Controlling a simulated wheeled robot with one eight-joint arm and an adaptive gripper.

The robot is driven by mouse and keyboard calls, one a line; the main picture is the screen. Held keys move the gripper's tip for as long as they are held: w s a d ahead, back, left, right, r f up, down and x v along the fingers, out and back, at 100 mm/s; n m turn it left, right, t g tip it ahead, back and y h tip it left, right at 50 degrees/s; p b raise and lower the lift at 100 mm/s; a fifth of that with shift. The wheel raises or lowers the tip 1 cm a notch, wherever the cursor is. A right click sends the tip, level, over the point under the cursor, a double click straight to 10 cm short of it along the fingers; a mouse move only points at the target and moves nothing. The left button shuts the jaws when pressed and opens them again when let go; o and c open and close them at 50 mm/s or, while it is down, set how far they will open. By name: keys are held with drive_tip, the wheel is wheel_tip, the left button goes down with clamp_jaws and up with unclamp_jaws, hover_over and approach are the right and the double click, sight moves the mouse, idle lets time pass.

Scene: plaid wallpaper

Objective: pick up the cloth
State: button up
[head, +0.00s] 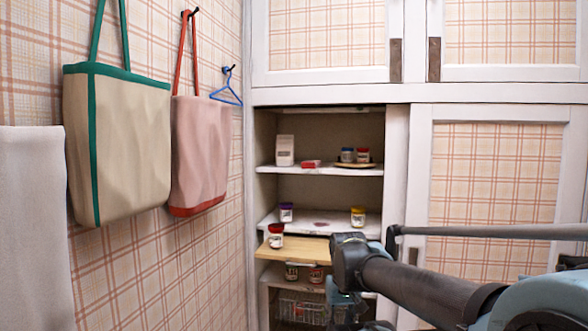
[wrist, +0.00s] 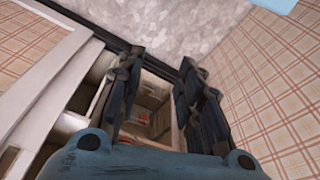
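A pale grey-white cloth (head: 32,230) hangs flat against the left wall, cut off by the left and bottom edges of the head view. My gripper (head: 346,308) is in front of the open cupboard, well to the right of this cloth, and partly cut off at the bottom. In the wrist view my gripper (wrist: 160,64) has its two dark fingers spread apart with nothing held between them. I cannot make out a cloth in the wrist view. A small, flat reddish patch (head: 320,223) lies on the middle shelf; I cannot tell what it is.
The open cupboard has an upper shelf (head: 290,171) with jars and a white box, and a pulled-out wooden board (head: 305,250) with a jar. A beige bag (head: 135,150) and a pink bag (head: 198,150) hang on the left wall, beside a blue hanger (head: 227,93).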

drive_tip(key=shift+w+d, duration=0.15)
drive_tip(key=o, duration=1.1)
drive_tip(key=r, duration=0.1)
drive_tip(key=r+n, duration=0.1)
drive_tip(key=r, duration=0.1)
drive_tip(key=shift+w+d+h, duration=0.25)
drive_tip(key=shift+w+h, duration=0.05)
drive_tip(key=shift+w, duration=0.1)
wheel_tip(320, 180, up, 43)
drive_tip(key=n+t+h, duration=0.5)
drive_tip(key=n+t, duration=0.5)
drive_tip(key=n, duration=2)
hover_over(309, 164)
drive_tip(key=s+a, duration=0.5)
drive_tip(key=s, duration=0.4)
drive_tip(key=x, duration=1.7)
drive_tip(key=shift+d, duration=0.3)
